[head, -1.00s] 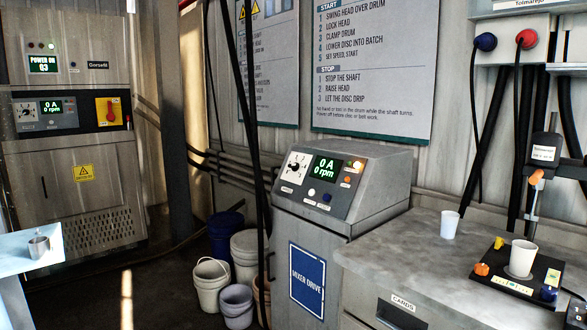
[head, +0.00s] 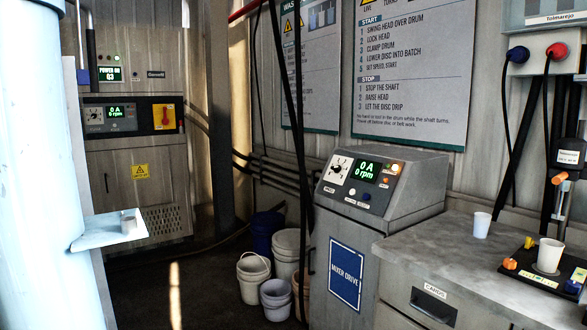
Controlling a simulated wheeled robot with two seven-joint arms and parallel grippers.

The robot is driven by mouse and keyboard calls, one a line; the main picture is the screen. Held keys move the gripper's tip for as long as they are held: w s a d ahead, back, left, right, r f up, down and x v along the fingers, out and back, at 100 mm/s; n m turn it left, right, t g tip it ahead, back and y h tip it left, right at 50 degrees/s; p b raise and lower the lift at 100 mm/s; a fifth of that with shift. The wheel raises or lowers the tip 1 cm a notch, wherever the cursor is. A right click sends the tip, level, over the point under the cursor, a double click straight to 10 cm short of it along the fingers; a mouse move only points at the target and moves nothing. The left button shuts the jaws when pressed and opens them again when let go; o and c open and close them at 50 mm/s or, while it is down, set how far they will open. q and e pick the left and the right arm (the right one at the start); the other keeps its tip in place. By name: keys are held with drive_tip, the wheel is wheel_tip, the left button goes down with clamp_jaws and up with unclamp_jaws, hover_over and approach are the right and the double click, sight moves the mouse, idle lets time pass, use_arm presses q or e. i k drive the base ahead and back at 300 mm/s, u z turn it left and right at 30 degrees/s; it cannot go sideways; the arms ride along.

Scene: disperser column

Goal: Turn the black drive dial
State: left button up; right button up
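The grey mixer drive console (head: 405,190) stands right of centre against the back wall. On its sloped face, a black dial (head: 338,169) sits on a white scale plate, left of a green display reading "0 A 0 rpm". The dial is small here and its pointer setting cannot be read. A lit lamp and several small buttons sit around the display. Neither of my grippers is in view, and nothing touches the console face.
A pale blue column (head: 45,170) fills the left edge, with a small shelf (head: 108,231) beside it. Buckets (head: 252,278) stand left of the console, and dark cables hang nearby. A grey bench (head: 450,262) with cups stands at right. Dark floor (head: 200,285) is open at centre-left.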

sight(336, 169)
drive_tip(key=u, duration=0.55)
drive_tip(key=i, duration=1.55)
drive_tip(key=z, duration=0.8)
drive_tip(key=i, duration=1)
drive_tip(key=z, duration=0.85)
